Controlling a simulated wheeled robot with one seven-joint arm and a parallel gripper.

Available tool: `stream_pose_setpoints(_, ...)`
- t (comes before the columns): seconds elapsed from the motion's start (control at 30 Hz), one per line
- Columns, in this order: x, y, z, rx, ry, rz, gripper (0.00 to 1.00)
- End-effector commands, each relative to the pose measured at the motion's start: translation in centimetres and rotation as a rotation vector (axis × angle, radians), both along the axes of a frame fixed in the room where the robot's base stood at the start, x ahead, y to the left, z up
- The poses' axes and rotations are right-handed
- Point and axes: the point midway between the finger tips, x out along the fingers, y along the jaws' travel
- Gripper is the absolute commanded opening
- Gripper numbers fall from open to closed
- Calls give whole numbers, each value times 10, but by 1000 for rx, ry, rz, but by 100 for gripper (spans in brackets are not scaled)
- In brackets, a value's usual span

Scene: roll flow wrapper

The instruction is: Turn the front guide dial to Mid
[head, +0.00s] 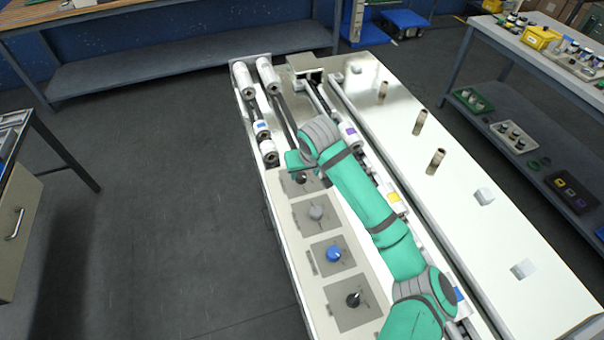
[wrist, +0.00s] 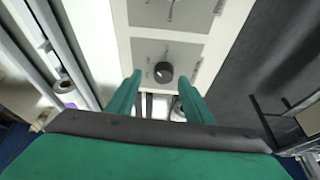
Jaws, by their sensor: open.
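A row of square grey dial plates runs along the left side of the machine top in the head view. The farthest dial (head: 299,179) is partly hidden by my gripper (head: 300,163). In the wrist view a black round dial (wrist: 163,72) sits on its grey plate (wrist: 192,51), between the open green fingers of my gripper (wrist: 160,80). I cannot tell whether the fingers touch it. The plate's labels and the dial's pointer setting are too small to read, so I cannot tell which dial is the front guide dial.
A grey dial (head: 316,212), a blue dial (head: 333,254) and a black dial (head: 353,299) are nearer along the panel. White rollers (head: 243,79) stand at the far end. Several brown posts (head: 420,122) rise from the right machine top. The floor at left is clear.

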Motion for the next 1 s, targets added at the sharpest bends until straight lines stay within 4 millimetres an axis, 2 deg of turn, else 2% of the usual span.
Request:
stream_pose_setpoints(0.2,9,10,-21,-1,0,10,47)
stream_pose_setpoints(0.57,11,10,-26,0,-1,9,47)
stream_pose_setpoints(0.6,11,9,-26,0,-1,9,44)
stream_pose_setpoints(0.77,11,9,-26,-1,-1,7,6)
stream_pose_setpoints(1.0,10,4,-27,3,2,28,7)
